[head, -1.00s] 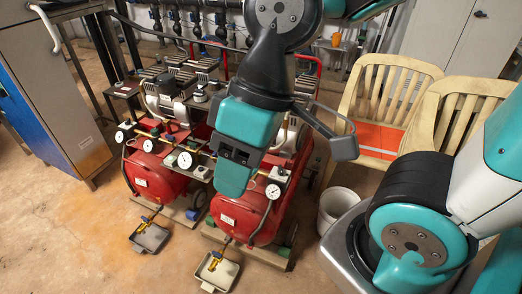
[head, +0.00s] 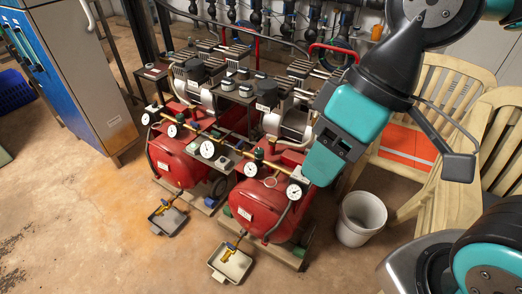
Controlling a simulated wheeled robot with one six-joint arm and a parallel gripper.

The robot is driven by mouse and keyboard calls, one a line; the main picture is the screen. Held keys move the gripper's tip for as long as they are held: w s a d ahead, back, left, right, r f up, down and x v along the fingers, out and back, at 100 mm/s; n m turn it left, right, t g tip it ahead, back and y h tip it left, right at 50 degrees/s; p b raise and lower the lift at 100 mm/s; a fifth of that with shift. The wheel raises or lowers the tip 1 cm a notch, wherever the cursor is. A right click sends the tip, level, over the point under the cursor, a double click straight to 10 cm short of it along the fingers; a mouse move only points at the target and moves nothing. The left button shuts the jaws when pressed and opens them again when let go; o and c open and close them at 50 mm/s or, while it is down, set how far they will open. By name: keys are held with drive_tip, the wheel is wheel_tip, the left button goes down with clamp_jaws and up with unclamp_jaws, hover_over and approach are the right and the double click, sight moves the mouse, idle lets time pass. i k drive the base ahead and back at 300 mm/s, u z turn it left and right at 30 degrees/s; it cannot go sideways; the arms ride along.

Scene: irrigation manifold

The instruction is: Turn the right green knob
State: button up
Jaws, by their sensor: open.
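Two red compressors stand side by side, the left one (head: 178,158) and the right one (head: 262,205). A brass pipe with several white gauges runs across their fronts. A small dark green knob (head: 258,154) appears on this pipe above the right compressor; a possible matching knob at the left is too small to tell. My gripper (head: 318,168), teal and black, is open and empty. It hangs to the right of the green knob in the picture, over the right end of the right compressor, and hides part of it. I see no contact with the knob.
A white bucket (head: 361,219) stands right of the compressors, before cream slatted chairs (head: 440,95). Small trays (head: 231,263) with yellow valves sit on the floor in front. A grey-blue cabinet (head: 75,75) is at the left. The front left floor is clear.

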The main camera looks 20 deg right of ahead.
sight(259, 152)
drive_tip(key=k, duration=0.5)
drive_tip(key=u, duration=0.75)
drive_tip(key=i, duration=1.35)
drive_tip(key=z, duration=0.8)
